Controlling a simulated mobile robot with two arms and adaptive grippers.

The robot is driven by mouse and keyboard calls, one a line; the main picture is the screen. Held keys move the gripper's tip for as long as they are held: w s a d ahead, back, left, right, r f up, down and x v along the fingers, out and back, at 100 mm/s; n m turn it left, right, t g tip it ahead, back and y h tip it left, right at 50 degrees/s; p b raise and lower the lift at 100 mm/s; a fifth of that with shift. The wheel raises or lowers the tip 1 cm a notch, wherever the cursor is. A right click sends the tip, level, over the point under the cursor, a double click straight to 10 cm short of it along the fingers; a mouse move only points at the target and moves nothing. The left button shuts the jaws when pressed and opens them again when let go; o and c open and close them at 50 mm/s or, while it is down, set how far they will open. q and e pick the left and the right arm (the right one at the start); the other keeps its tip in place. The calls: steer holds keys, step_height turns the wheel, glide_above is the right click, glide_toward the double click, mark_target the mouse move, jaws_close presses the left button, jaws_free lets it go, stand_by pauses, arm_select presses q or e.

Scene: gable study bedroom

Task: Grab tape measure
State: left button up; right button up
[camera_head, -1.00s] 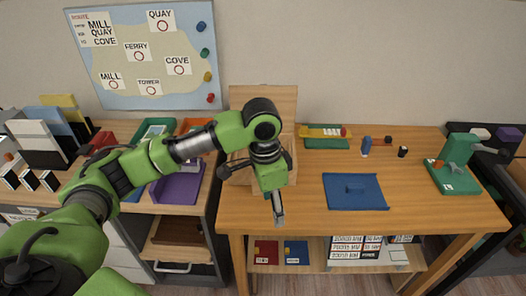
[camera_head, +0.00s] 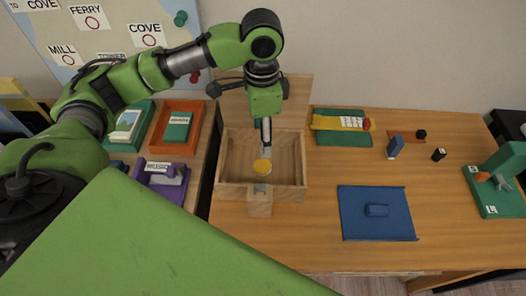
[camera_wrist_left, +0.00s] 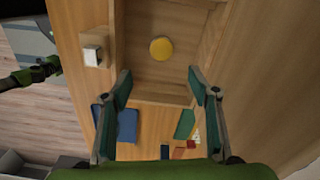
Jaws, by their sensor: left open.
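A round yellow object (camera_head: 262,166), which looks like the tape measure, lies inside an open wooden box (camera_head: 225,190) on the desk. It also shows in the left wrist view (camera_wrist_left: 161,49), on the box floor, with no markings readable. My left gripper (camera_head: 265,146) points down over the box, just behind the yellow object in the head view. Its two fingers are apart and empty in the left wrist view (camera_wrist_left: 160,80). The yellow object appears beyond the fingertips, not between them.
The box walls surround the yellow object, and a raised wooden panel (camera_head: 298,98) stands behind. A blue mat (camera_head: 360,222) lies to the right. A green tray (camera_head: 340,139) is behind it. Orange (camera_head: 160,147) and purple trays (camera_head: 188,184) stand left. Desk between box and blue mat is clear.

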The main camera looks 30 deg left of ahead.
arm_select(q)
step_height(320, 180, down, 3)
glide_above(262, 165)
steer(key=f, duration=0.4)
steer(key=shift+s+d+f, duration=0.15)
steer(key=shift+s, duration=0.15)
steer(key=shift+w+f, duration=0.15)
steer(key=shift+f, duration=0.4)
step_height(262, 165, down, 4)
steer(key=shift+w+f, duration=0.15)
steer(key=shift+f, duration=0.25)
steer(key=c, duration=1.2)
arm_select(e)
steer(key=shift+s+d+f, duration=0.1)
steer(key=shift+s+d, duration=0.05)
steer(key=shift+s, duration=0.95)
